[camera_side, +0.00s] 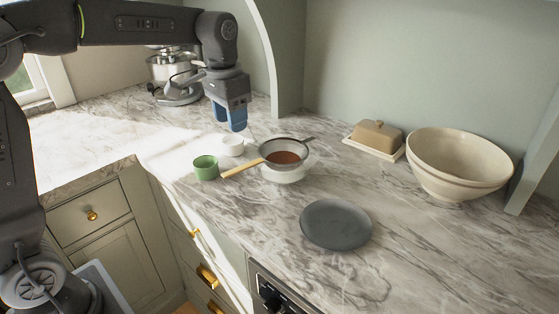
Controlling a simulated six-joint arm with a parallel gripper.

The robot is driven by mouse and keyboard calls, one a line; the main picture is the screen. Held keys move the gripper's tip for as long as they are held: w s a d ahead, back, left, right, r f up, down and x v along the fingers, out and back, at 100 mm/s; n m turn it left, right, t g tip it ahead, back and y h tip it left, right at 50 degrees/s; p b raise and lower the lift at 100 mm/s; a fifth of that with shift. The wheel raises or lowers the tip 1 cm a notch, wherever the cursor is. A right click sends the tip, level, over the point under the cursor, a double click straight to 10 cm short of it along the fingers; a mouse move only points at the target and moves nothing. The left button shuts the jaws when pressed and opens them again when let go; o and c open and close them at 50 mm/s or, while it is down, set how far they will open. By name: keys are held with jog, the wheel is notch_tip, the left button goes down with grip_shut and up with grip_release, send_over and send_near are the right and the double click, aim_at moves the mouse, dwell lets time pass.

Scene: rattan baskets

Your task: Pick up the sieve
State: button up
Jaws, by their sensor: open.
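The sieve (299,147) is a round mesh strainer with a light wooden handle (242,169) pointing to the lower left. It rests over a white bowl (284,175), and something reddish-brown shows in its mesh area. My gripper (230,122) points down with blue fingers, above the counter and to the upper left of the sieve. It is open and apart from the sieve, with nothing seen between the fingers. The gap between the fingers is hard to make out from this side.
A green cup (206,168) and a small white cup (232,146) stand close to the handle. A dark plate (336,224) lies in front. A butter dish (378,137) and a large cream bowl (458,165) stand right. A stand mixer (176,85) is behind my arm.

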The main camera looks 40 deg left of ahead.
aim_at(242, 167)
jog(key=shift+g, duration=0.4)
jog(key=w+f, duration=0.1)
jog(key=f, duration=0.4)
jog(key=w+f, duration=0.1)
jog(key=f, duration=0.4)
jog(key=w+a+f, duration=0.1)
jog(key=f, duration=0.4)
jog(key=shift+f, duration=0.2)
jog(key=shift+c, duration=0.4)
jog(key=shift+r, duration=0.1)
grip_shut()
